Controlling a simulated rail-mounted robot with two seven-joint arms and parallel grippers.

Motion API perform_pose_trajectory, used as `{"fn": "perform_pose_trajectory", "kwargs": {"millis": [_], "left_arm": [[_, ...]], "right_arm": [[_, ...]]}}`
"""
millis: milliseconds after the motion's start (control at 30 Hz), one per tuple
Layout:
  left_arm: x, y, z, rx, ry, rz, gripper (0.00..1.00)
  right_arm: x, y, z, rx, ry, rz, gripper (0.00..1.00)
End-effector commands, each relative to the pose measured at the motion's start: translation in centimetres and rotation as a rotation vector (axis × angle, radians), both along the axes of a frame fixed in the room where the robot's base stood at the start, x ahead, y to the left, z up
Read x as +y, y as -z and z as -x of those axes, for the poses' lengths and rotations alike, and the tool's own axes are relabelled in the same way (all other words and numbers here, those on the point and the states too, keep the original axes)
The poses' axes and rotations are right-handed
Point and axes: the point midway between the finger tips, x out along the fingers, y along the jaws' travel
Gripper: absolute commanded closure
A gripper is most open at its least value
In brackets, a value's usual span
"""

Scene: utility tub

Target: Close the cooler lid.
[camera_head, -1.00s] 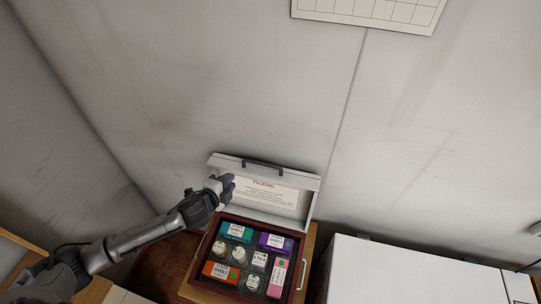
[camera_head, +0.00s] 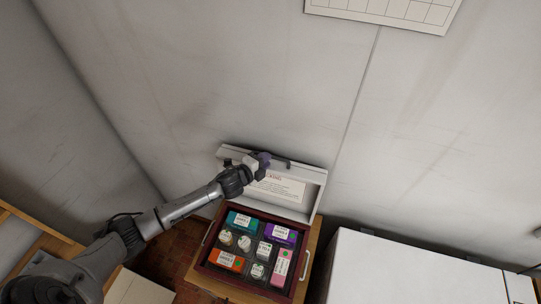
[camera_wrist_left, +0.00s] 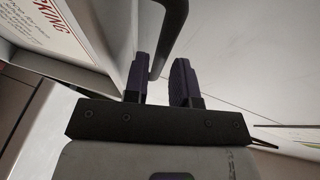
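The cooler (camera_head: 205,262) is a dark red-rimmed box at lower middle of the head view. Its white lid (camera_head: 312,192) stands open and upright at the back, with a printed label (camera_head: 280,187) on its inner face. A black handle (camera_head: 285,161) is on the lid's top edge, partly hidden by my left gripper (camera_head: 264,159). In the left wrist view, the purple fingers (camera_wrist_left: 160,70) are apart, and the handle (camera_wrist_left: 172,38) runs down to the gap between them. I cannot tell whether they touch it. My right gripper is not in view.
Several labelled packs and round containers, including a purple pack (camera_head: 278,232), lie inside the cooler. A white cabinet (camera_head: 410,270) stands to the right, with a wall (camera_head: 250,80) behind. The space above the cooler's opening looks clear.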

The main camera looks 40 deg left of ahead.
Motion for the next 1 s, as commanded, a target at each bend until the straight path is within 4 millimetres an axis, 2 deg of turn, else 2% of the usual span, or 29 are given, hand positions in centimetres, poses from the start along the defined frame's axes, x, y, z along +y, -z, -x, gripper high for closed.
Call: {"fn": "perform_pose_trajectory", "kwargs": {"millis": [100, 300, 767, 1000], "left_arm": [[-0.1, 0.3, -1.4, 0.000, 0.000, 0.001, 0.75], [-0.1, 0.6, -2.8, -0.001, 0.000, -0.001, 0.75], [-0.1, 0.8, -3.3, 0.000, 0.001, -0.001, 0.75], [-0.1, 0.8, -3.2, 0.000, 0.000, -0.001, 0.98]], "right_arm": [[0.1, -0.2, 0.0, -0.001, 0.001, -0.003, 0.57], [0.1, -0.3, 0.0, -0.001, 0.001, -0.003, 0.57], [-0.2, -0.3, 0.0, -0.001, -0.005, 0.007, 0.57], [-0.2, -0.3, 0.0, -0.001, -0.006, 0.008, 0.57]]}}
